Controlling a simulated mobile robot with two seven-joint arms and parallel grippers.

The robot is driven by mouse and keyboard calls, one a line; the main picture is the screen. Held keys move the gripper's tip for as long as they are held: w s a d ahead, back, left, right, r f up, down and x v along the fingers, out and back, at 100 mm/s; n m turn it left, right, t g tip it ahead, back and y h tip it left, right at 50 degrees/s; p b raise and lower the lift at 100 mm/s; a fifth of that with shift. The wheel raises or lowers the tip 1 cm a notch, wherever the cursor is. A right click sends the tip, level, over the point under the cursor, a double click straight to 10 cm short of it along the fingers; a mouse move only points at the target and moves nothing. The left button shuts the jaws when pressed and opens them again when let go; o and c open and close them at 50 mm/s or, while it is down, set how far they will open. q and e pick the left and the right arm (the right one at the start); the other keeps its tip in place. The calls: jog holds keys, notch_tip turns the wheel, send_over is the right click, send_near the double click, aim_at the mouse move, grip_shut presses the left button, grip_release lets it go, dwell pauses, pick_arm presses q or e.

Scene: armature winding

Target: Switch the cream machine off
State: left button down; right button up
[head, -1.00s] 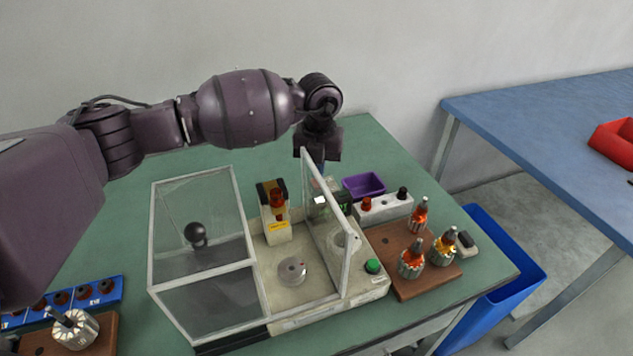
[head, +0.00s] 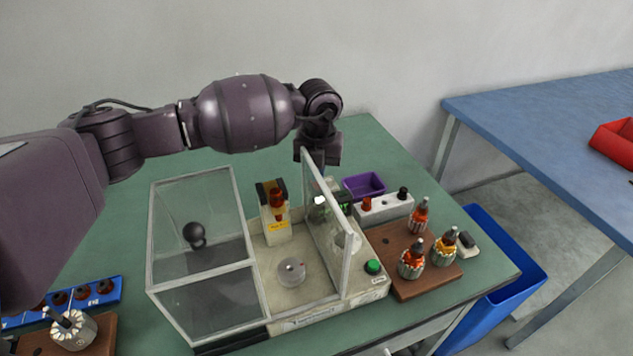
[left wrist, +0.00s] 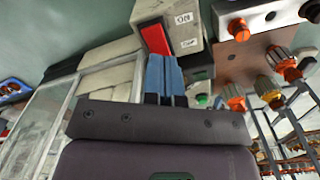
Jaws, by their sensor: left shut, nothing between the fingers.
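The cream machine (head: 291,316) stands on the green bench with a clear guard at the left and an upright clear panel at the right. In the left wrist view its cream switch box (left wrist: 192,38) has a red rocker switch (left wrist: 155,39) and a white label that appears upside down. My left gripper (left wrist: 164,58) is shut and empty, its blue fingertips right beside the red rocker's lower end; I cannot tell whether they touch it. In the head view its fingers are largely hidden behind the clear panel. A green button (head: 373,267) is on the machine's front right corner. My right gripper is in neither view.
The upright clear panel (head: 347,270) stands close to my left gripper. A purple bin (head: 364,184), a grey block with coloured knobs (head: 385,209) and a brown board (head: 390,268) with several armatures lie to the right. The back left bench is clear.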

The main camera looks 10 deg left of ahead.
pick_arm(q)
jog(key=shift+f, duration=1)
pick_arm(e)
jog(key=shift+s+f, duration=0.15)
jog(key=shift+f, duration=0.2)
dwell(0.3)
pick_arm(q)
jog(key=shift+r, duration=0.75)
jog(key=shift+r+p, duration=1.7)
jog(key=shift+r, duration=1.1)
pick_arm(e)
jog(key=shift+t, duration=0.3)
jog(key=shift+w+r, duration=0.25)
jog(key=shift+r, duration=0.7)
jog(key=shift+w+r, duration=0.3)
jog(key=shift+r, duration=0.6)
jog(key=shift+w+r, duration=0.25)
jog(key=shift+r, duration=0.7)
